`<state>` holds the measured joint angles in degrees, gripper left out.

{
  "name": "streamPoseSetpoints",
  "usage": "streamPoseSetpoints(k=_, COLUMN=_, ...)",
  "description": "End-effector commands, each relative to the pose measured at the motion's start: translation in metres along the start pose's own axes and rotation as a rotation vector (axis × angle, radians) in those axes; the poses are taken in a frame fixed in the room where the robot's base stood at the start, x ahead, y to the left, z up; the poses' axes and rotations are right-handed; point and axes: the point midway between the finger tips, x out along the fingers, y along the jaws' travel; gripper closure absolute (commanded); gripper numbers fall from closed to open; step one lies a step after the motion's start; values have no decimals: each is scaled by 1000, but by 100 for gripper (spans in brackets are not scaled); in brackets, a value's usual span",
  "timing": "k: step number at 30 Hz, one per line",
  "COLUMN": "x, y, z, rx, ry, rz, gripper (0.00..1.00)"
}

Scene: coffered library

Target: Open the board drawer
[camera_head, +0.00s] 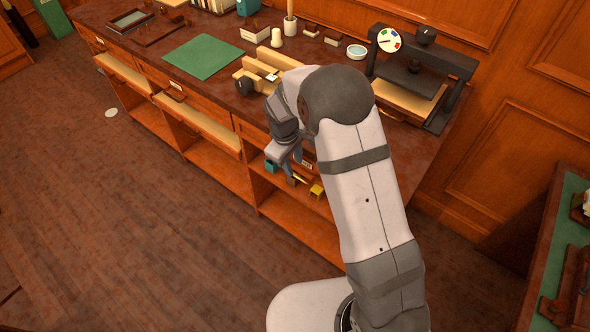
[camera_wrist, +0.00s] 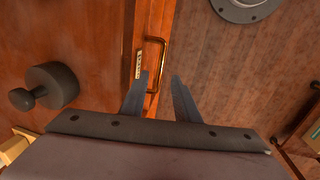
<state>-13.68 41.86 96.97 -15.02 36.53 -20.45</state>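In the wrist view a wooden drawer front (camera_wrist: 141,25) runs along the bench edge, with a small pale label (camera_wrist: 138,64) and a brass bar handle (camera_wrist: 163,55). The label is too small to read, so I cannot tell whether this is the board drawer. My gripper (camera_wrist: 160,75) is open, its two fingers apart with the handle's near part between them in the picture. I cannot tell whether either finger touches it. The drawer looks shut. In the head view my gripper (camera_head: 284,160) is at the bench front, and my arm hides much of that drawer.
A wooden vise with a dark knob (camera_wrist: 50,88) stands on the bench top near the edge. A press (camera_head: 420,75) stands at right on the bench. The floor (camera_head: 110,200) in front is clear.

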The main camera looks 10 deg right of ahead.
Motion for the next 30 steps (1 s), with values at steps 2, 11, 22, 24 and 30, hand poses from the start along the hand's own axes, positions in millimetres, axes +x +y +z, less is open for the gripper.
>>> streamPoseSetpoints(k=2, x=10, y=0, z=1, rx=1, ry=-3, rz=-2, gripper=71)
streamPoseSetpoints(k=11, x=43, y=0, z=1, rx=2, ry=-2, rz=-1, gripper=71)
streamPoseSetpoints(k=22, x=54, y=0, z=0, rx=2, ry=1, rz=1, gripper=71)
streamPoseSetpoints(k=24, x=54, y=0, z=0, rx=2, ry=1, rz=1, gripper=71)
streamPoseSetpoints(k=30, x=54, y=0, z=0, rx=2, ry=1, rz=0, gripper=100)
